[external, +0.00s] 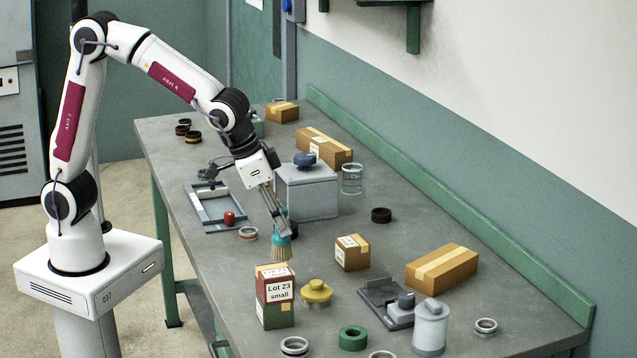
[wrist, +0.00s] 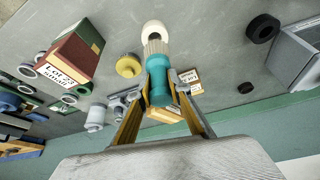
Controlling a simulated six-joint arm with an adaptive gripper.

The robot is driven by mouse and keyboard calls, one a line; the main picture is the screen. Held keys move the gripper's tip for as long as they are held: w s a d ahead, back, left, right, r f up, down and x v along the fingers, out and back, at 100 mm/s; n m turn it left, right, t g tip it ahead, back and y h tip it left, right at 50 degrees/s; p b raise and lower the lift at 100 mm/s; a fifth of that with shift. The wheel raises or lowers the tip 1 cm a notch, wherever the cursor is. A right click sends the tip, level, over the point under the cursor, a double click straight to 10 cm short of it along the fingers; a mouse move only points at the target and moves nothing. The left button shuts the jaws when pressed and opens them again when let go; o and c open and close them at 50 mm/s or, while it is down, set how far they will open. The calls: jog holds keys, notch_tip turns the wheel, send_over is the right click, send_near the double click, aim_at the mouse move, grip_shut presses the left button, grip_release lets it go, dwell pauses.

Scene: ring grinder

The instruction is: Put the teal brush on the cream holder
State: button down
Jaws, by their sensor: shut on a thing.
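The teal brush (external: 281,237) is held in my gripper (external: 279,226), bristles down, above the table in the external view. In the wrist view the teal handle (wrist: 158,75) lies between the two fingers of my gripper (wrist: 166,88), which are shut on it. The tan bristles (wrist: 155,47) point away from the wrist camera. A round cream piece (wrist: 153,29), which looks like the cream holder, shows just past the bristle tips in the wrist view. I cannot make it out in the external view. Whether the bristles touch it is not clear.
A red-and-green Lot 23 box (external: 275,292) stands close in front of the brush, with a yellow knobbed piece (external: 316,291) beside it. A grey block (external: 307,190) stands behind. Cartons (external: 352,252), a green ring (external: 353,338) and a lidded canister (external: 430,325) lie to the right.

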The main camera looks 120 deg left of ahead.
aim_at(280, 237)
jog(key=shift+f, duration=1.85)
jog(key=shift+f, duration=0.15)
jog(key=c, duration=1.9)
grip_release()
jog(key=shift+v, duration=0.95)
jog(key=v, duration=1)
jog(key=shift+d, duration=0.1)
